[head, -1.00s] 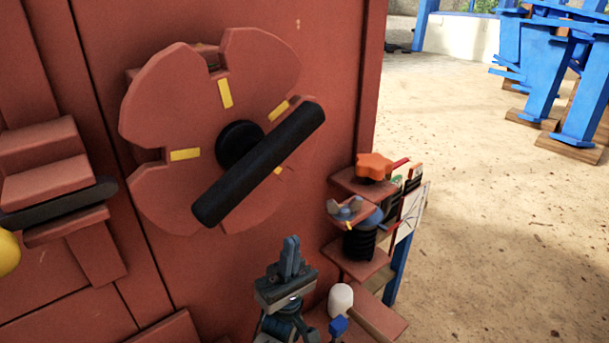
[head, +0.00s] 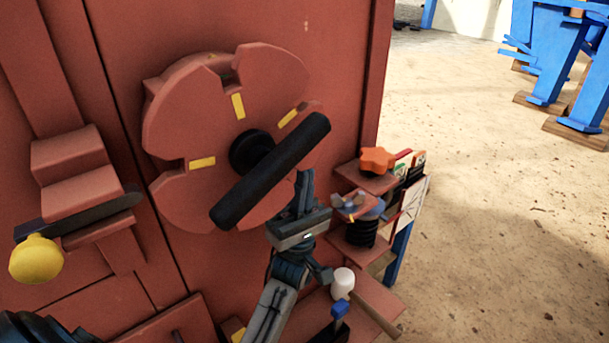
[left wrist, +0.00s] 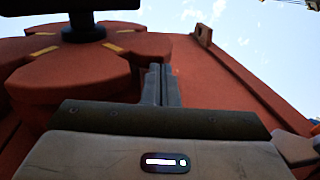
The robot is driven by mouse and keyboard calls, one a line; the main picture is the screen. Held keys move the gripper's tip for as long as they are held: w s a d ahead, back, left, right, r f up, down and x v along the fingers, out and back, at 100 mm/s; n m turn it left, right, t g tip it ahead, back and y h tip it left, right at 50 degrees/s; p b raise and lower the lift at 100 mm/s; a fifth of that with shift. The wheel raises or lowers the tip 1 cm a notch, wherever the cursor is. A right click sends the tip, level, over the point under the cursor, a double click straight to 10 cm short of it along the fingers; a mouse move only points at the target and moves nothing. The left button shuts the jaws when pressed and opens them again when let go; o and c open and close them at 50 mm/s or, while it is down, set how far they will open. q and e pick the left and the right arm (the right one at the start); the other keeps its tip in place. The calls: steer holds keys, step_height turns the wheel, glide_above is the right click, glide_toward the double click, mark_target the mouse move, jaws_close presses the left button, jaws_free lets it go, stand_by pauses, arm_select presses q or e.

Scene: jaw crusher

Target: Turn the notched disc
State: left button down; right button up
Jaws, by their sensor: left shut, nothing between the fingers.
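The notched disc (head: 180,125) is a red-brown plate with notches and yellow marks, mounted on the red panel. A black bar handle (head: 270,172) crosses its black hub diagonally, from lower left to upper right. My left gripper (head: 305,180) is shut and empty, pointing up, at the disc's lower right side just below the handle's upper half. In the left wrist view its closed fingers (left wrist: 159,83) stand right of the disc (left wrist: 75,75). I cannot tell whether they touch it. The hub (left wrist: 83,30) shows above left.
A yellow knob (head: 36,259) on a dark lever is at the left. Right of the disc, small shelves hold an orange star knob (head: 377,161) and a black ribbed part (head: 361,234). Open sandy ground lies to the right.

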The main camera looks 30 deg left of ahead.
steer(key=shift+s+f, duration=0.2)
